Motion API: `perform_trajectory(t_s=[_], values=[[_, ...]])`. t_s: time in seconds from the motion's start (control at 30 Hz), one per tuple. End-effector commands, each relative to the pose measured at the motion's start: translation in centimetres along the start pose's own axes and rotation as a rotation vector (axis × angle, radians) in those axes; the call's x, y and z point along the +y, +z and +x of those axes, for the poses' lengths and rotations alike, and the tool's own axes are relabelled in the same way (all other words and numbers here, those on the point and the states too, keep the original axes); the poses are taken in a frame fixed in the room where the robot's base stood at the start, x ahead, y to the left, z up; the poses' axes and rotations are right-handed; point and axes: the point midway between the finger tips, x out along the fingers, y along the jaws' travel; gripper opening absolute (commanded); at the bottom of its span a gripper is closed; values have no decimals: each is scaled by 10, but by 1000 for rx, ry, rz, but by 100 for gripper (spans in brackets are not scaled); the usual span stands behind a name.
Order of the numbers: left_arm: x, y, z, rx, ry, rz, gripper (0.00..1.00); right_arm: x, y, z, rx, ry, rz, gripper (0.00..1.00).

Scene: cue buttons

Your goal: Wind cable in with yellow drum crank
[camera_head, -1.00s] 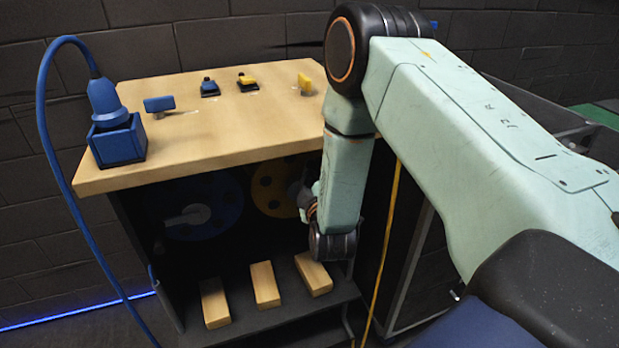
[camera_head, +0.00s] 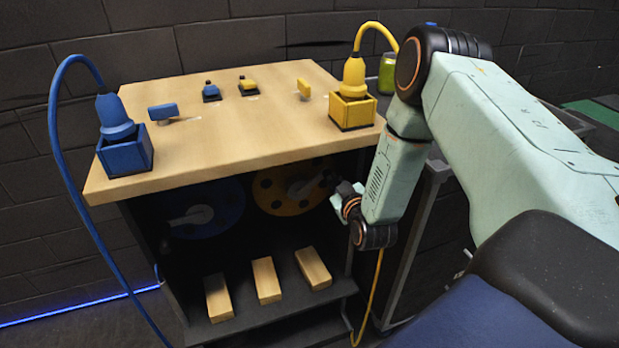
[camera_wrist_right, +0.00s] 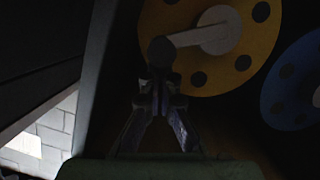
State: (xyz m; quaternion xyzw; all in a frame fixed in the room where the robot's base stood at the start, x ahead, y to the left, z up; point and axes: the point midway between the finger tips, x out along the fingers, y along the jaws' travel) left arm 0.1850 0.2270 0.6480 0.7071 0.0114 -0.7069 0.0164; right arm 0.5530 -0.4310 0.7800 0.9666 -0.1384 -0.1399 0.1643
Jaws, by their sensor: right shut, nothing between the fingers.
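The yellow drum (camera_head: 268,195) is mounted inside the dark cabinet under the tabletop, partly in shadow. In the right wrist view the yellow drum (camera_wrist_right: 225,68) carries a pale crank arm (camera_wrist_right: 195,38) that ends in a dark round knob (camera_wrist_right: 161,50) left of the hub. My right gripper (camera_wrist_right: 160,85) is shut and empty, its tips just below the knob in that view; I cannot tell whether they touch it. A yellow cable (camera_head: 375,290) hangs at the cabinet's right side. The yellow plug (camera_head: 354,76) stands in its yellow box (camera_head: 352,112). My left gripper is out of view.
A blue drum (camera_head: 205,215) sits left of the yellow one. A blue plug (camera_head: 115,115) stands in a blue box (camera_head: 125,155). Blue and yellow switches and paddles stand on the tabletop (camera_head: 235,140). Wooden blocks (camera_head: 265,280) lie on the lower shelf.

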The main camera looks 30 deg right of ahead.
Motion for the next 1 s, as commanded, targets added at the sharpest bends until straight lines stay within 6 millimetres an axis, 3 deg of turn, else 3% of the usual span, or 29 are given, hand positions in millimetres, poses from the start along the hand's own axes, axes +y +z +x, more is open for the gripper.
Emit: perform_trajectory(t_s=[0.2, 0.57, 1.0], values=[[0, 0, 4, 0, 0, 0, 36, 8, 24, 3, -11, -50, 195, 0], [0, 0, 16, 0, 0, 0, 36, 11, 49, 9, -12, -115, 446, 0], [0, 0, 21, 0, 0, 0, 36, 12, 58, 13, -7, -116, 446, 0]])
